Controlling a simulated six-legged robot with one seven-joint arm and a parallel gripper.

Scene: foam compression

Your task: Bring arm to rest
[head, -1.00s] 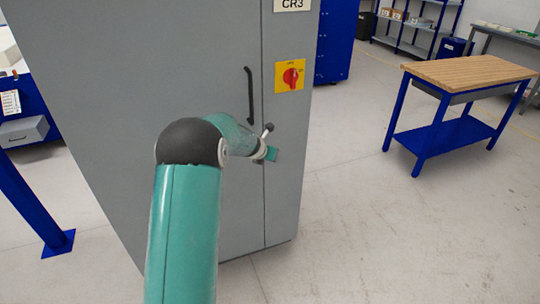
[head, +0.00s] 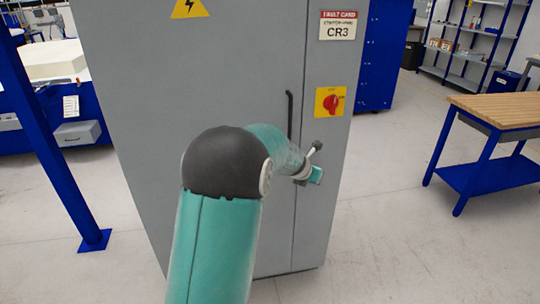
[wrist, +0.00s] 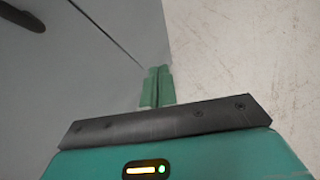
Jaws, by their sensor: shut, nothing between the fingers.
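My arm (head: 215,240) reaches forward in the head view, bent at a dark elbow, in front of a tall grey cabinet marked CR3 (head: 200,95). My gripper (head: 317,175) is at the arm's far end, near the cabinet's right front edge and below its red rotary switch (head: 330,103). In the wrist view my gripper (wrist: 157,88) shows two green fingers close together with nothing between them. The cabinet's grey face (wrist: 100,70) fills the left of that view. I cannot tell whether the fingers touch the cabinet.
A black door handle (head: 290,115) is on the cabinet just left of the switch. A wooden-topped workbench (head: 500,108) with blue legs stands to the right. A blue post (head: 50,140) stands at left. The pale floor (head: 400,240) between cabinet and workbench is clear.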

